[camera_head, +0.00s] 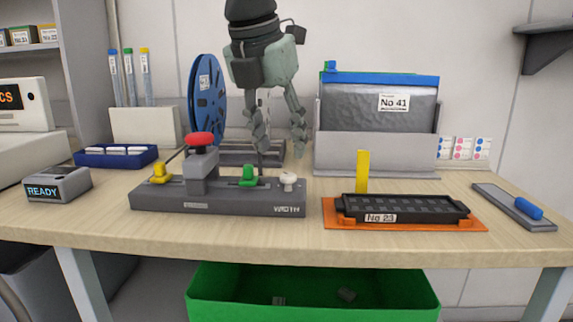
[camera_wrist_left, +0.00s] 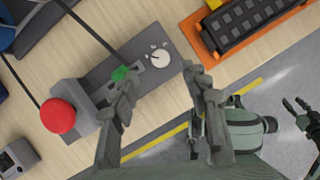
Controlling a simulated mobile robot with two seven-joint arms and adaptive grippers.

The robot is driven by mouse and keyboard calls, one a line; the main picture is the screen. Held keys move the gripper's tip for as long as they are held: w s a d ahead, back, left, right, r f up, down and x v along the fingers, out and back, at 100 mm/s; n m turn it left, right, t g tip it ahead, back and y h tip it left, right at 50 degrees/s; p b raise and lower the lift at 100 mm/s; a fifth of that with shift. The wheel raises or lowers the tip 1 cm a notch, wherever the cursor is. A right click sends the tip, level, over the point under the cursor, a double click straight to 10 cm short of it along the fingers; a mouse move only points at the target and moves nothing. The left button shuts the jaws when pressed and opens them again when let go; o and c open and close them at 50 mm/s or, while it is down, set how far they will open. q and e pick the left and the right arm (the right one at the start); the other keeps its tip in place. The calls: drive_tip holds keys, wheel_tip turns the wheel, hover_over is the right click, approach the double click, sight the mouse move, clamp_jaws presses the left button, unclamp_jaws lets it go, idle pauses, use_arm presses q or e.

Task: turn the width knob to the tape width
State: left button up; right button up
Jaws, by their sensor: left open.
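The width knob (camera_head: 288,181) is a small white knob at the right end of the grey splicing block (camera_head: 240,204), above a partly readable WIDTH label. In the left wrist view the knob (camera_wrist_left: 159,57) is a round white dial with small marks around it, too small to read. My left gripper (camera_head: 280,150) hangs fingers down above and behind the knob, open and empty. In the left wrist view its fingertips (camera_wrist_left: 157,80) are apart, with the knob just beyond the gap between them. My right gripper (camera_wrist_left: 297,112) shows small at the right edge of that view. A blue tape reel (camera_head: 207,103) stands behind the block.
A red-topped lever (camera_head: 200,139), a yellow clip (camera_head: 160,174) and a green clip (camera_head: 249,177) stand on the block. A black feeder tray (camera_head: 405,207) on an orange mat (camera_head: 340,226) lies to its right. A green bin (camera_head: 313,310) is below the table.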

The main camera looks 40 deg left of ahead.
sight(288, 175)
use_arm(q)
drive_tip(key=x, duration=0.6)
drive_tip(key=shift+f, duration=0.1)
drive_tip(key=shift+c, duration=0.4)
clamp_jaws()
